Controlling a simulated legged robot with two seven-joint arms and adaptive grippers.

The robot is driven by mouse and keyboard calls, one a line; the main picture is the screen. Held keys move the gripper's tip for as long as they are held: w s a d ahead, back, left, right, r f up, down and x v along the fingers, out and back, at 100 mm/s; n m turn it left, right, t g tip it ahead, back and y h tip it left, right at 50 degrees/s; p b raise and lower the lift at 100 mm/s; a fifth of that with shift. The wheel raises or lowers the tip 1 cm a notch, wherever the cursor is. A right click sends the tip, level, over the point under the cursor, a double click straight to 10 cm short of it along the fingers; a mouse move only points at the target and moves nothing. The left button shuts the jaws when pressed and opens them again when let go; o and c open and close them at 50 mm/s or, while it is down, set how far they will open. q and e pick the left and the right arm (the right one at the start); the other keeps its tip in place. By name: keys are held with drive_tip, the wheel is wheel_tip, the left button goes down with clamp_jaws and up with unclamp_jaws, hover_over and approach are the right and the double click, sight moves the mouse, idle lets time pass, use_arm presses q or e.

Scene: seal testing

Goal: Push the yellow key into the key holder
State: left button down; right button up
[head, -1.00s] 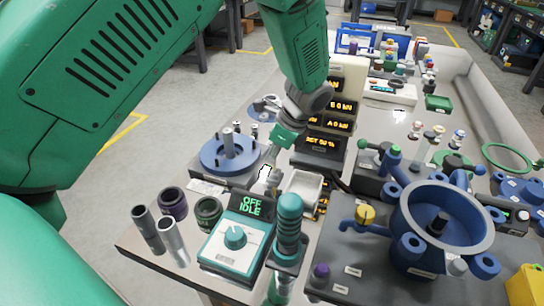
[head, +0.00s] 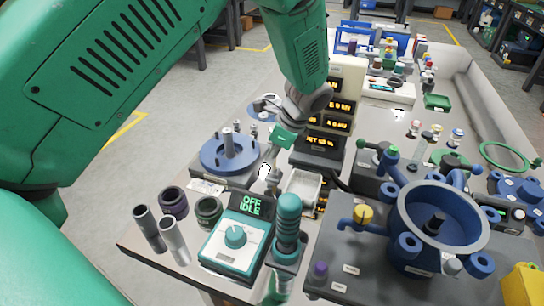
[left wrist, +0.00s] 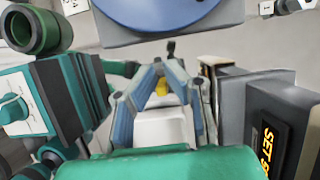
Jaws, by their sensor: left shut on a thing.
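My left gripper (head: 269,172) points down between the blue round fixture and a small white tray, beside the black display unit. In the left wrist view its fingers (left wrist: 163,78) are closed around a small yellow piece, which looks like the yellow key (left wrist: 162,87). Only a bit of the key shows between the fingers; in the head view I cannot make it out. I cannot pick out the key holder for certain, and the gripper may hide it. My right gripper is not in view.
The blue round fixture (head: 229,152) stands left of the gripper and the white tray (head: 303,187) right of it. The display unit (head: 320,150) is close on the right. A teal control box (head: 234,240) and teal-topped pump (head: 288,215) stand nearer. A large blue vessel (head: 440,225) is at right.

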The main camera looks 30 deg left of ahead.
use_arm(q)
drive_tip(key=shift+f, duration=0.25)
drive_tip(key=c, duration=1.6)
unclamp_jaws()
drive_tip(key=shift+o, duration=0.2)
drive_tip(key=shift+r+p, duration=2.5)
drive_tip(key=shift+p, duration=0.35)
drive_tip(key=shift+s, duration=0.1)
